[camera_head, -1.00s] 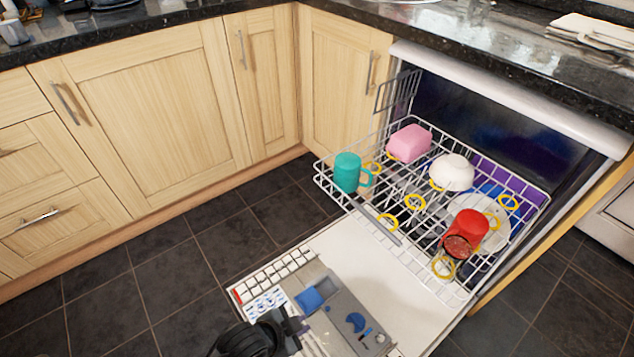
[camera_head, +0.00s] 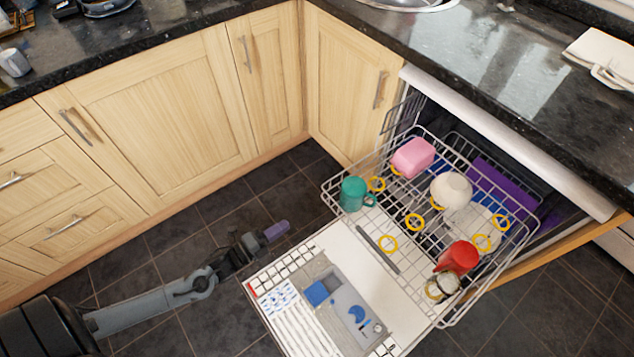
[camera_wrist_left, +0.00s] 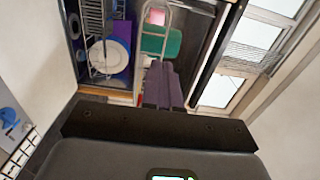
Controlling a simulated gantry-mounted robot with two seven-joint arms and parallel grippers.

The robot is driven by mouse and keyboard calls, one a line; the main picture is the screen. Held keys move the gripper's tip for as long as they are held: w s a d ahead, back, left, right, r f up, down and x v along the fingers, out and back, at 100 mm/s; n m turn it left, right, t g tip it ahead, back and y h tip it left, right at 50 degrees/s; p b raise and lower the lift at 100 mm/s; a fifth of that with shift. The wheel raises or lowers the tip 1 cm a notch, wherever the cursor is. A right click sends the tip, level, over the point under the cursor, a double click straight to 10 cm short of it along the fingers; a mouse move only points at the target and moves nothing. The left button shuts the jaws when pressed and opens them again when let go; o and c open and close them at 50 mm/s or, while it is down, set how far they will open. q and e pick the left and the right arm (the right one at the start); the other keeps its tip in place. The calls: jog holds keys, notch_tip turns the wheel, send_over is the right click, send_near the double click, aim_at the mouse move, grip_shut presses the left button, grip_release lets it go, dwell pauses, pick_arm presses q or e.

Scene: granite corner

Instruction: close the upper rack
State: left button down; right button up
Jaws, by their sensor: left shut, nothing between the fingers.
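The upper rack (camera_head: 405,262) is a white wire basket pulled out of the dishwasher over its lowered door. It holds a teal mug (camera_head: 354,194), a pink container (camera_head: 413,157), a white bowl (camera_head: 451,190) and a red cup (camera_head: 459,257). My left gripper (camera_head: 280,229) is shut and empty, with purple fingers, to the left of the rack and apart from it in the head view. In the left wrist view, the purple fingers (camera_wrist_left: 162,86) point toward the rack's wire edge and the teal mug (camera_wrist_left: 160,40). My right gripper is not in view.
The open door (camera_head: 345,245) lies below the rack, with a detergent panel at its front end. Wooden cabinets (camera_head: 160,95) line the left under a dark granite counter (camera_head: 520,85).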

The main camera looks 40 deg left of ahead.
pick_arm(q)
jog(key=r, duration=0.1)
jog(key=b, duration=0.3)
send_near(328, 196)
jog(key=x, duration=0.5)
jog(key=shift+w+d+f, duration=0.1)
jog(key=shift+w, duration=0.25)
jog(key=shift+w+d, duration=0.15)
jog(key=shift+w, duration=0.35)
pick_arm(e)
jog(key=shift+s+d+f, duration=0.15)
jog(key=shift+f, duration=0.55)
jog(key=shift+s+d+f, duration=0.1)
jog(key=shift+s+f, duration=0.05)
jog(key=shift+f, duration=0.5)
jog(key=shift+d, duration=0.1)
